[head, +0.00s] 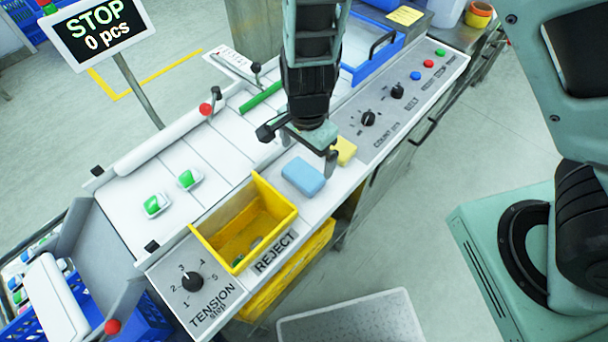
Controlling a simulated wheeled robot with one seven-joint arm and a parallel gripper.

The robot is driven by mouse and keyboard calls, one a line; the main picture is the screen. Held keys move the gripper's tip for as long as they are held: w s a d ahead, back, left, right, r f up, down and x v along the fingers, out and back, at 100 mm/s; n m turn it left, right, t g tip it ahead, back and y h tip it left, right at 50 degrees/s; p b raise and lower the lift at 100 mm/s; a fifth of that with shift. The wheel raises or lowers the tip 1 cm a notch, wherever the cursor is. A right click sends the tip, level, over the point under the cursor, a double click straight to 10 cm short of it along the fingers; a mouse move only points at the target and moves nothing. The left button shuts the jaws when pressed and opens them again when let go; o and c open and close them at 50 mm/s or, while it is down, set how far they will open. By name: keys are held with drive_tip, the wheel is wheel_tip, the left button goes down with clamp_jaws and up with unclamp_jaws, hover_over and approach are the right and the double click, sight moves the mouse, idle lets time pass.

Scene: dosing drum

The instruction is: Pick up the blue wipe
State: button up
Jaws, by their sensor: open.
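The blue wipe (303,177) is a light blue block with rounded edges. It lies on the pale counter, just right of the yellow reject bin. My gripper (300,143) is above and slightly behind it, with its two fingers spread apart, one to the left and one to the right. Nothing shows between the fingers. A yellow block (345,151) lies to the right of the blue wipe, close to the right finger and partly hidden by it. I cannot tell the exact height of the fingers over the counter.
The yellow reject bin (222,213) holds a few small items. Two green-and-white pieces (189,178) lie on the belt at left. The tension knob (192,281) is at the front left. A panel with knobs (368,118) and a blue tray (376,62) are at the right.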

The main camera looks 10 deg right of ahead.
sight(307, 170)
drive_tip(key=shift+w+d+f, duration=0.1)
drive_tip(key=shift+f, duration=1.6)
drive_tip(key=shift+w+f, duration=0.1)
drive_tip(key=shift+f, duration=1.6)
drive_tip(key=c, duration=0.8)
